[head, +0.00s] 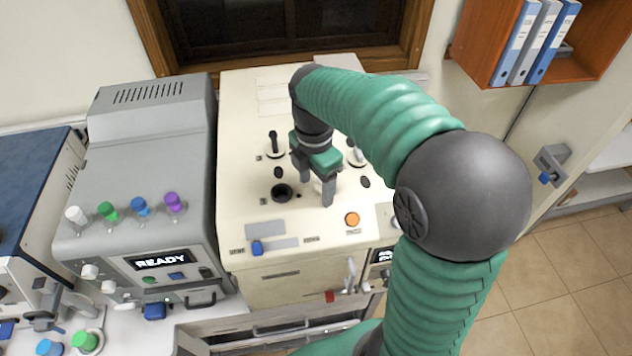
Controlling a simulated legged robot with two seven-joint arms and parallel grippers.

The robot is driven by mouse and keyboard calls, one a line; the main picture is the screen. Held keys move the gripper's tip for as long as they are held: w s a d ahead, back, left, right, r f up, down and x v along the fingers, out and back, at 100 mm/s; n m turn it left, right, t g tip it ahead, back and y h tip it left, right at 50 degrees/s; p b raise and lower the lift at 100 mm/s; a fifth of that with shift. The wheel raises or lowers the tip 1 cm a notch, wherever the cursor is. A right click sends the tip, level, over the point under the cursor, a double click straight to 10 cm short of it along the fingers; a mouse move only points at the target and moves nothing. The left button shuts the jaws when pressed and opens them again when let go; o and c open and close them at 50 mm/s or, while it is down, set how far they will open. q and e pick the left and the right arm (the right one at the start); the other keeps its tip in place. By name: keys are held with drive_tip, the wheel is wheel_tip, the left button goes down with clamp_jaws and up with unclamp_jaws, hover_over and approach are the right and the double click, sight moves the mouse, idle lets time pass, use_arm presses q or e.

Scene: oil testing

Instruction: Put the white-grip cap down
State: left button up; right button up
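The white-grip cap (357,155) stands upright on the top of the cream machine (245,110), just right of my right gripper. Part of its upper end is close to my arm in the picture. My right gripper (314,187) points down over the machine top, left of the cap and apart from it. Its two fingers are spread, with nothing visible between them. A dark round opening (282,193) lies to the left of the gripper. A black-grip cap (273,145) stands farther back on the left. My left gripper is not in view.
A grey machine (150,150) with a READY display and several coloured knobs stands to the left. An orange button (352,219) and a blue switch (257,248) are on the cream machine's front. Blue binders (535,40) sit on a shelf at the upper right.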

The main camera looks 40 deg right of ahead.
drive_tip(key=shift+s, duration=0.1)
drive_tip(key=shift+r, duration=0.3)
wheel_tip(320, 180, up, 12)
drive_tip(key=b, duration=0.1)
drive_tip(key=shift+a+f, duration=0.15)
drive_tip(key=shift+a, duration=0.05)
drive_tip(key=shift+f, duration=0.15)
